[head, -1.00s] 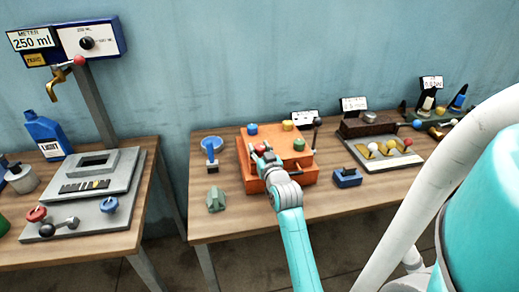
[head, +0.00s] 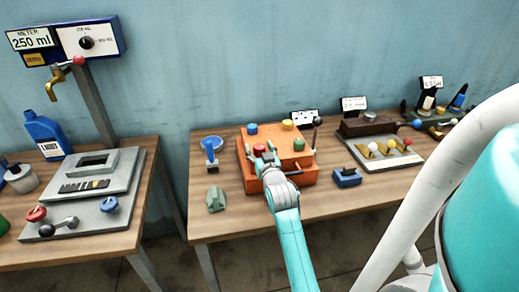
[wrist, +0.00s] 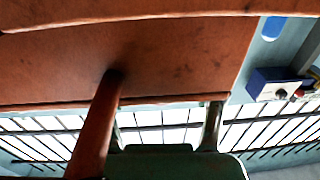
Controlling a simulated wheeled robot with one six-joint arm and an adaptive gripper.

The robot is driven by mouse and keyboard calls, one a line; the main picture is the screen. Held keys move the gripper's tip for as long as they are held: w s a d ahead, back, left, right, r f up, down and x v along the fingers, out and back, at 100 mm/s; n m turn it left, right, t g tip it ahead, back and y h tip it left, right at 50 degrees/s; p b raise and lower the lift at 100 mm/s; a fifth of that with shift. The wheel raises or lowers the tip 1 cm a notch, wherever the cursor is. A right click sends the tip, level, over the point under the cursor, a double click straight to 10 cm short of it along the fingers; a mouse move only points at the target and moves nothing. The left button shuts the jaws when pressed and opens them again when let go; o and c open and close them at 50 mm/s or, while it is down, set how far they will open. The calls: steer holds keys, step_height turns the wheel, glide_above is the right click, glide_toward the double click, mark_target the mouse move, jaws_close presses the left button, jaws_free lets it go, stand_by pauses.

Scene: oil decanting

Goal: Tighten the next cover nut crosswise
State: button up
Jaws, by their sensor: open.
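The orange box-shaped unit (head: 250,178) stands on the right-hand bench. My gripper (head: 267,158) is open at the front left of the cover, just in front of and right of the red nut. I cannot tell whether it touches anything. The wrist view shows a large orange surface (wrist: 160,60) close up, with no nut clearly visible.
A dark-knobbed lever (head: 317,122) rises at the unit's right. A blue funnel-like piece (head: 211,148) and a green block (head: 215,199) stand left of it, a blue block (head: 347,177) right. Bare bench lies in front.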

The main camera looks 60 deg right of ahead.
steer(key=shift+s, duration=0.1)
steer(key=v, duration=1.2)
stand_by(0.4)
steer(key=s+a+f+n+t+y, duration=0.15)
steer(key=a+f, duration=0.25)
steer(key=a, duration=0.4)
steer(key=s+a+f+n+y, duration=0.2)
steer(key=a+f+y, duration=0.1)
steer(key=a, duration=0.4)
steer(key=s+a+f+n+t+y, duration=0.15)
steer(key=a+f, duration=0.25)
steer(key=a, duration=0.4)
steer(key=s+a+n+y, duration=0.2)
steer(key=s+a+y, duration=0.1)
steer(key=s+a, duration=0.3)
steer(key=s+a+n+y, duration=0.2)
steer(key=s+a+y, duration=0.2)
steer(key=s+a, duration=0.3)
steer(key=f+v, duration=0.1)
steer(key=v, duration=0.3)
steer(key=shift+s+r, duration=0.15)
steer(key=shift+s, duration=0.15)
steer(key=shift+d, duration=0.15)
